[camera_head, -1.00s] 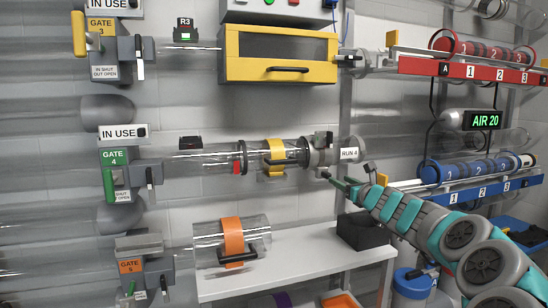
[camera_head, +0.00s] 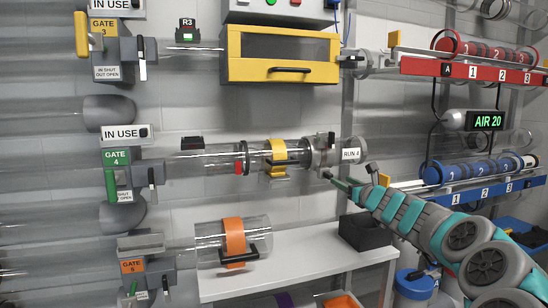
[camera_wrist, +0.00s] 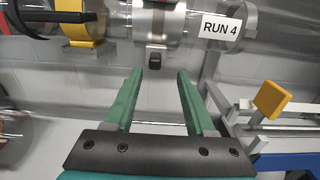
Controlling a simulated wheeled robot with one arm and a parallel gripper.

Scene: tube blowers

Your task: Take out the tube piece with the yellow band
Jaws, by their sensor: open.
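The tube piece with the yellow band (camera_head: 278,159) sits in line in the RUN 4 tube, between a dark ring on its left and the clamped collar (camera_head: 322,151) on its right. Its black handle hangs at the front. In the wrist view the yellow band (camera_wrist: 86,28) is at the upper left. My gripper (camera_head: 334,178) is below and to the right of the piece, under the collar. In the wrist view my gripper (camera_wrist: 160,75) has its green fingers apart with nothing between them. A small dark latch (camera_wrist: 157,60) on the collar lies just beyond the fingertips.
A clear piece with an orange band (camera_head: 234,240) rests lower down by a white shelf (camera_head: 300,262). A black box (camera_head: 364,232) stands on the shelf. Gate 4 (camera_head: 117,175) reads IN USE.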

